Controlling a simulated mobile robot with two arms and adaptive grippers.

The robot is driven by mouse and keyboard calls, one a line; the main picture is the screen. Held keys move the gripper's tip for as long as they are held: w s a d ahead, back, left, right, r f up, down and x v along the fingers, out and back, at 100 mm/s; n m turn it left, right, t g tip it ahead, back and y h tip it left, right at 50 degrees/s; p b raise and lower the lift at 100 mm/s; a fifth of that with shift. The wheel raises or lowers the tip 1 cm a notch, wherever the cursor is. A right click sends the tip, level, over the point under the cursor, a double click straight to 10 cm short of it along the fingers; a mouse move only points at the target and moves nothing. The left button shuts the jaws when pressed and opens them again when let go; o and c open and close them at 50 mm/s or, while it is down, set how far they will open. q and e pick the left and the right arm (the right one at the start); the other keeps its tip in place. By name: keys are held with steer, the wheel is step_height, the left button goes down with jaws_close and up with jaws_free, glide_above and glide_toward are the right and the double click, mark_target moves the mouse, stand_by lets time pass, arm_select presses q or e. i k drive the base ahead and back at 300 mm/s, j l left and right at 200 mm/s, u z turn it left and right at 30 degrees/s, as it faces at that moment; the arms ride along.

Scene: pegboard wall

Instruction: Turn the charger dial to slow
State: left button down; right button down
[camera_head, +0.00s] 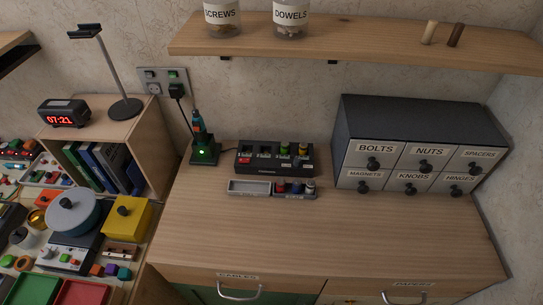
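A black box with slots, which looks like the charger (270,170), sits on the wooden worktop near the wall. Green and yellow upright cells stand at its right part, and a small red patch (244,160) shows at its left. Small pale labels run along it. A dial and its setting are too small to make out. To its left, a dark green dock (205,157) holds an upright blue and black tool and shows a lit green spot. Neither of my grippers is in view.
A labelled drawer cabinet (390,112) stands at right. A shelf (360,40) overhangs the back. The front worktop is clear.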

mark_target(297, 162)
steer(key=k+z, duration=0.1)
steer(key=z, duration=0.25)
steer(key=k+j+z, duration=0.1)
steer(key=z, duration=0.25)
steer(key=k+z, duration=0.15)
steer(key=z, duration=0.2)
